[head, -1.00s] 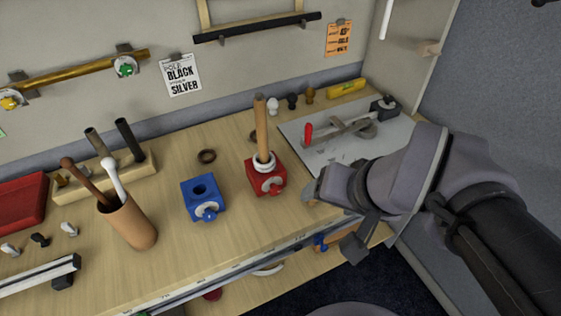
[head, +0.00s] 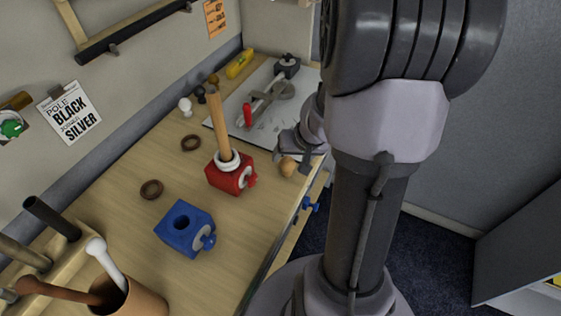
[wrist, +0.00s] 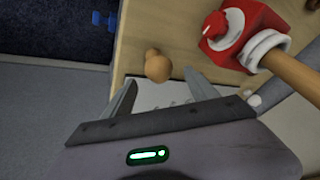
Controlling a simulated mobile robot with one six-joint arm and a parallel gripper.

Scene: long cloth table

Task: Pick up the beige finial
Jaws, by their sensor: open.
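The beige finial (head: 288,167) is a small rounded tan knob on the wooden table top, near its front edge and right of the red block (head: 228,178). In the wrist view the beige finial (wrist: 157,66) shows a round body with a smaller knob. My gripper (head: 293,158) is at the finial. In the wrist view my gripper (wrist: 160,80) is open and empty, with its two grey fingers spread. The finial appears just beyond the fingertips, roughly centred between them. Whether a finger touches it I cannot tell.
The red block holds an upright wooden pole (head: 216,115) with a white ring at its base, close beside the finial. A blue block (head: 186,229) stands further left. A grey mat (head: 232,108) with a red-handled tool lies behind. A blue knob (head: 310,204) sticks out below the edge.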

